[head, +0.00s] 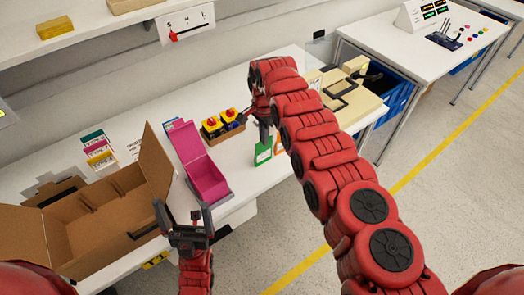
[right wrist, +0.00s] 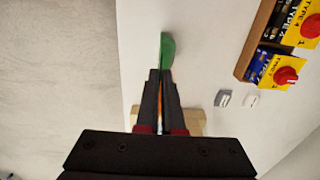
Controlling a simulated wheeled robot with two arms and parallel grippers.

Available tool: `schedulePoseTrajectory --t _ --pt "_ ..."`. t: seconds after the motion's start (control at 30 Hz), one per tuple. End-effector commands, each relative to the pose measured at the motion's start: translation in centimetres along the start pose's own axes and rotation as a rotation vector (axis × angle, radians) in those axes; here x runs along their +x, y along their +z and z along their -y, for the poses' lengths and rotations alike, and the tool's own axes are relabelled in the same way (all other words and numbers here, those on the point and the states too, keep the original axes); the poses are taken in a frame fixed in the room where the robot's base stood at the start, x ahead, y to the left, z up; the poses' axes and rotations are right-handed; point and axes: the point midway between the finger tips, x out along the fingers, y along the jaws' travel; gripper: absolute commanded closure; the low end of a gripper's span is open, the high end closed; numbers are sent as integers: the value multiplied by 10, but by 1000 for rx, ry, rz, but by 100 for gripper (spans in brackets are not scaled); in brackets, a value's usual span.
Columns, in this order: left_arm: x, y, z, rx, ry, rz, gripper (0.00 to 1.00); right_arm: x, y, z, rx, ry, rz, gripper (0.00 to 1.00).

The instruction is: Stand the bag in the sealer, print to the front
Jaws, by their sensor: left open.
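I cannot pick out a bag or a sealer with certainty. A small green-edged piece (head: 263,155) stands on the table beside an orange-edged one (head: 279,146). My right gripper (head: 263,122) is just above them, partly hidden by its own arm. In the right wrist view its fingers (right wrist: 162,75) are close together, with green (right wrist: 168,47) at the tips and a sliver of orange between; whether they grip it is unclear. My left gripper (head: 184,214) is open and empty near the table's front edge, between the cardboard box and the magenta bin.
An open cardboard box (head: 75,228) fills the left. A magenta bin (head: 208,180) stands beside yellow switch boxes with red knobs (head: 212,125). A beige case-like thing with black handles (head: 350,92) is at the right end. My right arm crosses over the table's front edge.

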Motion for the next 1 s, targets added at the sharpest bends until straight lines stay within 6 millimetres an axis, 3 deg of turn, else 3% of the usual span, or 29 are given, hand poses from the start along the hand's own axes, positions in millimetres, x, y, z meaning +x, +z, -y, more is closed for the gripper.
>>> schedulePoseTrajectory --t 0.17,1.0 --pt "5 -1 0 0 0 0 0 -6 0 0 0 0 0 100" --pt "62 -10 3 0 0 0 0 -70 0 0 0 -2 -1 100"
